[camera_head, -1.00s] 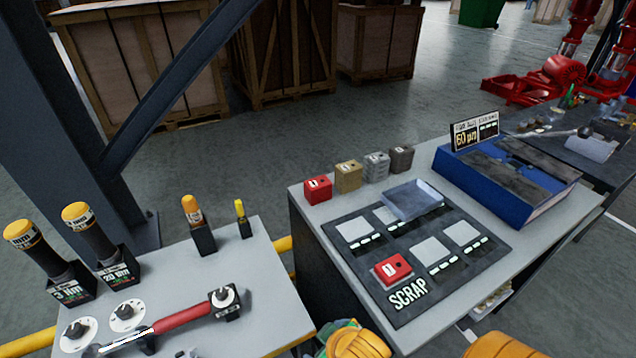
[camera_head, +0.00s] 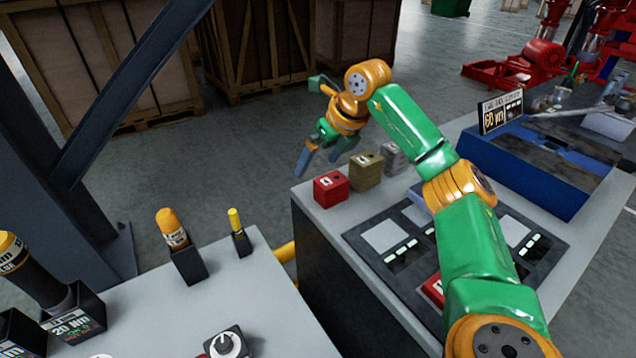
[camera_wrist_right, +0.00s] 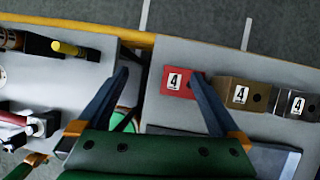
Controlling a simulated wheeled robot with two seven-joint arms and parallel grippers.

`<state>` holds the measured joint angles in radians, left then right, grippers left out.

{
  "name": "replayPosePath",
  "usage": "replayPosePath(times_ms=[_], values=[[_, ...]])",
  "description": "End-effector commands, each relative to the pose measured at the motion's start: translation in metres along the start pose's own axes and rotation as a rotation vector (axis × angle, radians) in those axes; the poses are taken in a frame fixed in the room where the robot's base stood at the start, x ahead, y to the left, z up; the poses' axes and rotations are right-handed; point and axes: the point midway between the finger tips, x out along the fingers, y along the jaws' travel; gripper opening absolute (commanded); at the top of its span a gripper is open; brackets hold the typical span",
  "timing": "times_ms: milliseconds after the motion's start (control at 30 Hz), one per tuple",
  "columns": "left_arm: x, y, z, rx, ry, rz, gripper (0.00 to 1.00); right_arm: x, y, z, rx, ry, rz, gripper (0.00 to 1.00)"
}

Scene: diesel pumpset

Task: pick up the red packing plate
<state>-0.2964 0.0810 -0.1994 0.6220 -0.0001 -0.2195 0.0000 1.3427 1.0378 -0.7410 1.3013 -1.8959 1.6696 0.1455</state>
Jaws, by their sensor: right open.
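A red block (camera_head: 330,189) with a white label stands at the near end of a row on the right bench's back edge. It also shows in the right wrist view (camera_wrist_right: 178,84), beside the right-hand finger. A second red piece (camera_head: 433,288) on the dark SCRAP mat is mostly hidden behind my right arm. I cannot tell which of these is the packing plate. My right gripper (camera_head: 320,159) is open and empty, above and behind the row. In the right wrist view its fingers (camera_wrist_right: 160,80) point toward the bench's back edge. My left gripper is not in view.
A tan block (camera_head: 366,172) and a grey block (camera_head: 395,158) stand close beside the red one. A blue tray (camera_head: 540,170) lies to the right. The left bench (camera_head: 150,300) holds tools in black holders, with a gap between the benches.

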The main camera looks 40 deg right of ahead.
Motion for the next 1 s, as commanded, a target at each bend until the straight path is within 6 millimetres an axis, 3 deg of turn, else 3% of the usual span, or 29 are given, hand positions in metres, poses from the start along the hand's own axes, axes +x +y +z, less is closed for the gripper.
replayPosePath(times_ms=[33, 133, 500, 733, 767, 1000], values=[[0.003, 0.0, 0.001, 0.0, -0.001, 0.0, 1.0, -0.007, -0.018, -0.008, 0.034, 0.029, -0.051, 1.0], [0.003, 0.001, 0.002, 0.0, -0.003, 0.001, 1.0, -0.012, -0.034, -0.017, 0.069, 0.067, -0.1, 1.0], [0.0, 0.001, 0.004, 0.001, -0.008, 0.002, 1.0, 0.048, -0.042, -0.029, 0.067, 0.071, -0.1, 1.0], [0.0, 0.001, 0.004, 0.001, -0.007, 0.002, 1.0, 0.053, -0.042, -0.028, 0.065, 0.067, -0.099, 1.0], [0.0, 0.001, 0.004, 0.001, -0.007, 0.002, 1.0, 0.053, -0.042, -0.028, 0.065, 0.067, -0.099, 0.97], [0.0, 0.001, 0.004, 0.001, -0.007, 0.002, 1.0, 0.053, -0.042, -0.028, 0.064, 0.066, -0.098, 0.33]])
